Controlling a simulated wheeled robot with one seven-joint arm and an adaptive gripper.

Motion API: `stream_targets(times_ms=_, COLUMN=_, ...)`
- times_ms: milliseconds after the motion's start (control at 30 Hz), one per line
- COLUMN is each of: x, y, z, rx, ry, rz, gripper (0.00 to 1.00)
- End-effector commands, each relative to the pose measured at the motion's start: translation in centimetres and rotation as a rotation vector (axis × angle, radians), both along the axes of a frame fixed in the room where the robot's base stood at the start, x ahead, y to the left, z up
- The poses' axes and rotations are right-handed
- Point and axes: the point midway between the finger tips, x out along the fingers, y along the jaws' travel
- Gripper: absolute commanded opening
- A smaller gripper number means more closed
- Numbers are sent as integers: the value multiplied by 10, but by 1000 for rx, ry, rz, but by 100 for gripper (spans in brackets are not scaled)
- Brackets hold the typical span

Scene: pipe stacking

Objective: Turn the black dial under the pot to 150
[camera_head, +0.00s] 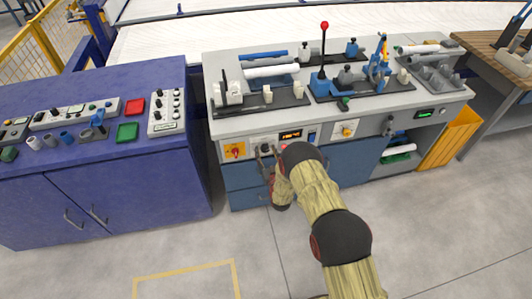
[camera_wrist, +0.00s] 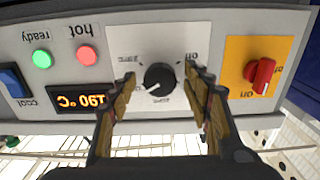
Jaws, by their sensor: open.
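The black dial (camera_wrist: 159,77) sits on a white plate with small marks around it, seen upside down in the wrist view. Its white pointer points to the lower left there. In the head view the dial (camera_head: 265,148) is on the bench front, between the orange switch plate and the display. My gripper (camera_wrist: 159,73) is open, with one finger on each side of the dial; contact is not clear. My gripper (camera_head: 266,153) also shows in front of the dial in the head view. The display (camera_wrist: 80,99) appears to read 190 °C, upside down. I cannot make out a pot.
A red rotary switch (camera_wrist: 261,76) on an orange plate sits beside the dial. Green (camera_wrist: 41,59) and red (camera_wrist: 87,56) lamps and a blue rocker switch (camera_wrist: 14,81) are on the other side. A blue cabinet (camera_head: 100,150) stands at the left. The floor in front is clear.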

Motion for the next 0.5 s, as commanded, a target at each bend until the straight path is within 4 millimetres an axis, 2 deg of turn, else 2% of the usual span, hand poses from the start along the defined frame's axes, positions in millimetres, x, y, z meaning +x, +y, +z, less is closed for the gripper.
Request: stream_targets(times_ms=500, x=0, y=0, z=0, rx=0, ry=0, rz=0, gripper=22)
